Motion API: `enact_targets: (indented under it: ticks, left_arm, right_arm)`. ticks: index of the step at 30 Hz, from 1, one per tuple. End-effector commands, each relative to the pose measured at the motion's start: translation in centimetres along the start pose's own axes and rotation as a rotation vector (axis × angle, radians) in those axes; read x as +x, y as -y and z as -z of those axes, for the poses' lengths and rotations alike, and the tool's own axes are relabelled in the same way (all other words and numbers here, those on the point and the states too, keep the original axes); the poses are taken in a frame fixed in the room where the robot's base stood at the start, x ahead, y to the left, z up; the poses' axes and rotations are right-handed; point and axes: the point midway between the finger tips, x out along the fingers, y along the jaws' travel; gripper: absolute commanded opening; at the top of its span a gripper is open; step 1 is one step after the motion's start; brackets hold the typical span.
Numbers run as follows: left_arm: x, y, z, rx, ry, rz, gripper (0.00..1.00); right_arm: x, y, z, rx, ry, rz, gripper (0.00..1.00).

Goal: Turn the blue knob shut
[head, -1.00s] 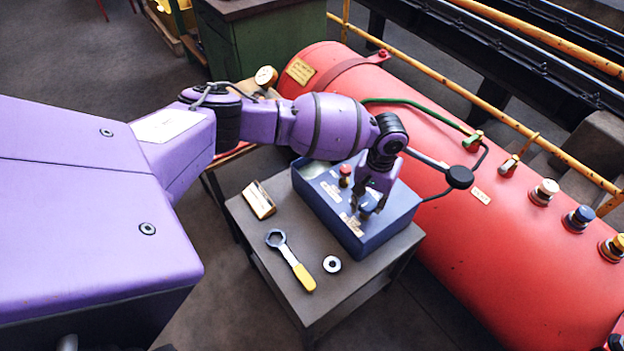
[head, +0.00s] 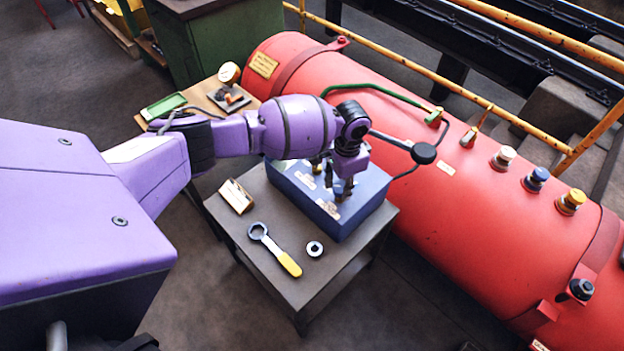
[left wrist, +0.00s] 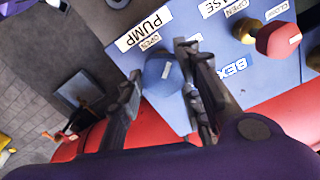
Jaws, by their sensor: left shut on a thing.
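The blue knob (left wrist: 164,72) sits on the blue control box, beside the OPEN and PUMP labels in the left wrist view. My left gripper (left wrist: 161,62) has one finger on each side of it and is shut on it. In the head view my left gripper (head: 337,190) points down onto the top of the blue control box (head: 350,215) and hides most of the knob. A red knob (left wrist: 279,40) stands on the same panel, to the right in the left wrist view. My right gripper is not in view.
The box stands on a grey table (head: 285,285) with a yellow-handled wrench (head: 275,250), a steel ring (head: 314,248) and a brass block (head: 236,196). A large red tank (head: 470,215) with capped fittings lies behind. A yellow rail runs beyond it.

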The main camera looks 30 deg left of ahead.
Motion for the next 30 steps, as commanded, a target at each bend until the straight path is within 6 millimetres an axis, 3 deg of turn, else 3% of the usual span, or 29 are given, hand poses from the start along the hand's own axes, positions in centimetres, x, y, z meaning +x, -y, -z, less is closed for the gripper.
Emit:
enact_targets:
  ticks: [18,30]
  left_arm:
    - [-0.05,-0.35,-0.06,0.553,-0.002,-0.008,0.07]
    - [-0.02,-0.23,-0.22,0.733,-0.001,-0.008,0.07]
  right_arm:
    - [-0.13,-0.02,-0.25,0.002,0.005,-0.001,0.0]
    - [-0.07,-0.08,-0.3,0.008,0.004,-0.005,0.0]
